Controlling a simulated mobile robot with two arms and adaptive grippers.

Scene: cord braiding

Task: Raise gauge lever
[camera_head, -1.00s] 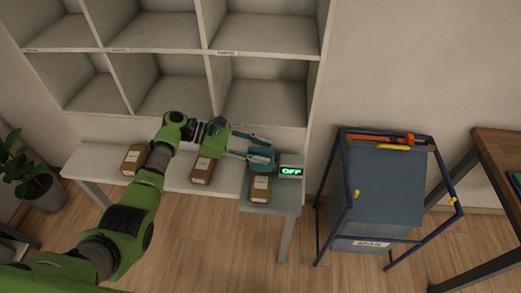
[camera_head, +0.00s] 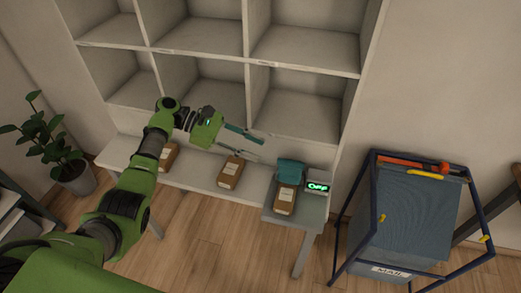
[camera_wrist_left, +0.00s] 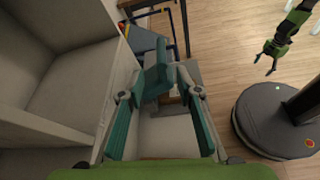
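The gauge is a teal block (camera_head: 290,172) with a small display (camera_head: 318,187) lit in green, on the right end of the bench. The display's text is blurred and looks like OFF. A brown labelled package (camera_head: 285,198) lies just in front of the teal block. I cannot make out a separate lever. My left gripper (camera_head: 257,149) is open and empty, up and left of the teal block and apart from it. In the left wrist view the teal block (camera_wrist_left: 155,72) shows beyond the spread fingers. My right gripper (camera_wrist_left: 270,60) is small there, its fingers apart and empty.
More brown packages (camera_head: 231,171) lie on the white bench (camera_head: 200,175). A shelf of cubbies (camera_head: 305,45) stands right behind it. A blue mail bin (camera_head: 405,215) in a frame is at the right, with floor between. A plant (camera_head: 70,165) stands at the left.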

